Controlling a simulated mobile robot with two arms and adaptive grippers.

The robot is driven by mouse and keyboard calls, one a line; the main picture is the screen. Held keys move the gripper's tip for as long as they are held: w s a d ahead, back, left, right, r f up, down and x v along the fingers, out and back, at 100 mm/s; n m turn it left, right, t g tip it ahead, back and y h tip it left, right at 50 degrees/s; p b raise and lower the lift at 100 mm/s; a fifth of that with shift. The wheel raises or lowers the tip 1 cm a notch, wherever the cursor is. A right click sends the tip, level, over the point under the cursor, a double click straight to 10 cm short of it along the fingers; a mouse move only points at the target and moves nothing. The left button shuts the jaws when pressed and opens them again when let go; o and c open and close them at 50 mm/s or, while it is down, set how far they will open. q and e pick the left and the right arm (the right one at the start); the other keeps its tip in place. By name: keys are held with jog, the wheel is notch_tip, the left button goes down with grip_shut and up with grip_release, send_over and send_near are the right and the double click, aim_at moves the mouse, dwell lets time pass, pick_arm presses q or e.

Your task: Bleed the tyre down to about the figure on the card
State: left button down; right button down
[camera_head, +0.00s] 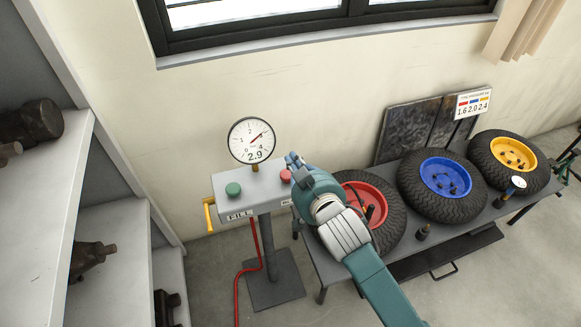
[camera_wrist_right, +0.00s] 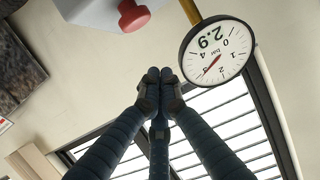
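The pressure gauge (camera_head: 252,140) on top of the grey stand (camera_head: 240,194) reads 2.9; its dial also shows upside down in the right wrist view (camera_wrist_right: 217,50). The stand has a green button (camera_head: 233,189) and a red button (camera_head: 286,176), also in the wrist view (camera_wrist_right: 133,16). My right gripper (camera_head: 291,159) is close to the red button; in the wrist view its fingertips (camera_wrist_right: 160,76) are together, empty and apart from the button. The card (camera_head: 472,103) reads 1.6, 2.0, 2.4 under red, blue and yellow marks. The red-rimmed tyre (camera_head: 391,218) is partly hidden by my right arm.
A blue-rimmed tyre (camera_head: 445,178) and a yellow-rimmed tyre (camera_head: 513,154) lie on the low bench (camera_head: 465,222), with a small gauge (camera_head: 518,182) beside them. A red hose (camera_head: 257,262) drops from the stand. Shelves (camera_head: 45,210) with dark parts stand at left.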

jog(key=shift+x, duration=1.05)
notch_tip(320, 180, down, 3)
jog(key=shift+s+r, duration=0.1)
jog(key=shift+s+a+f, duration=0.1)
jog(key=shift+f, duration=0.5)
jog(key=shift+f+b, duration=0.3)
jog(key=shift+f, duration=0.75)
jog(key=shift+s, duration=0.15)
dwell(3.6)
jog(key=v, duration=1.2)
jog(key=shift+r, duration=0.2)
